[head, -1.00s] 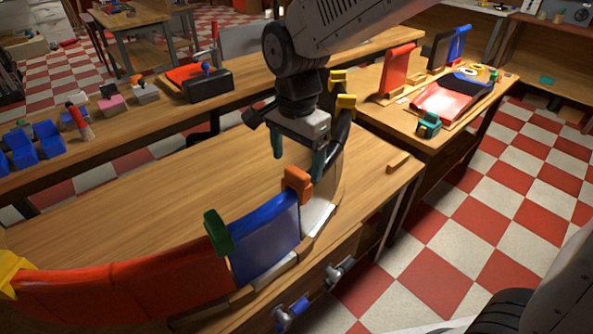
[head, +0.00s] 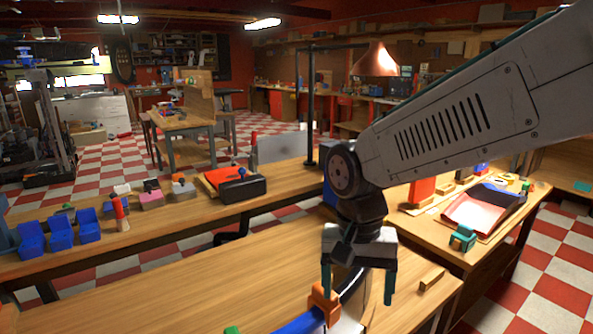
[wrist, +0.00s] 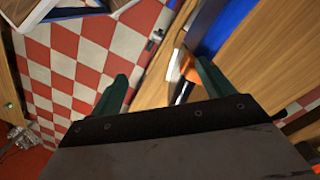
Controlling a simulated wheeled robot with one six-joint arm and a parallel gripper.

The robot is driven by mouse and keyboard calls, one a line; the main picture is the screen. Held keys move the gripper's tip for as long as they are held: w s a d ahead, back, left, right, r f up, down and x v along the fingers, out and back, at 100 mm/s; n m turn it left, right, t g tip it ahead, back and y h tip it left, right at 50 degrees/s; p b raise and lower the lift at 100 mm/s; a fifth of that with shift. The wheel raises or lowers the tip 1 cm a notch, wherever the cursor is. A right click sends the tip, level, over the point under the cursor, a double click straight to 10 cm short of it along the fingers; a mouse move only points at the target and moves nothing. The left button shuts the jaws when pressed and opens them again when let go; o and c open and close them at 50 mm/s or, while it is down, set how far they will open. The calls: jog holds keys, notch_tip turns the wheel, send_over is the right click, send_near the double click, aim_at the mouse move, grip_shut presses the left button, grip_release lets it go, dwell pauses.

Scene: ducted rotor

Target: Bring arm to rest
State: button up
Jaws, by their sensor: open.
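My gripper (head: 357,285) hangs from my arm over the near workbench in the head view, its two green fingers apart and nothing between them. In the wrist view my gripper (wrist: 160,88) is also open and empty, with the floor and a bench edge beyond. A curved duct assembly stands on the near bench. Its orange clamp (head: 323,302) is just below and left of the fingers, and part of its blue panel (head: 302,322) shows at the bottom edge. In the wrist view the blue panel (wrist: 225,25) is at upper right. Most of the assembly is out of view.
The near bench top (head: 190,285) is clear on the left. Blue bins (head: 60,232) and a black-and-red toolbox (head: 238,184) stand on the bench behind. A right-hand bench holds a teal clamp (head: 462,237) and a red panel (head: 470,208). A copper lamp (head: 376,60) hangs behind my arm.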

jog(key=s+d+r+n+t, duration=0.1)
jog(key=s+d+r, duration=0.1)
jog(key=s+d, duration=0.5)
jog(key=s+d+r+n+t, duration=0.1)
jog(key=s+d+r, duration=0.2)
jog(key=s+d, duration=0.4)
jog(key=shift+s+d+n+y, duration=0.15)
jog(key=shift+d+n+y, duration=0.2)
jog(key=shift+d, duration=0.8)
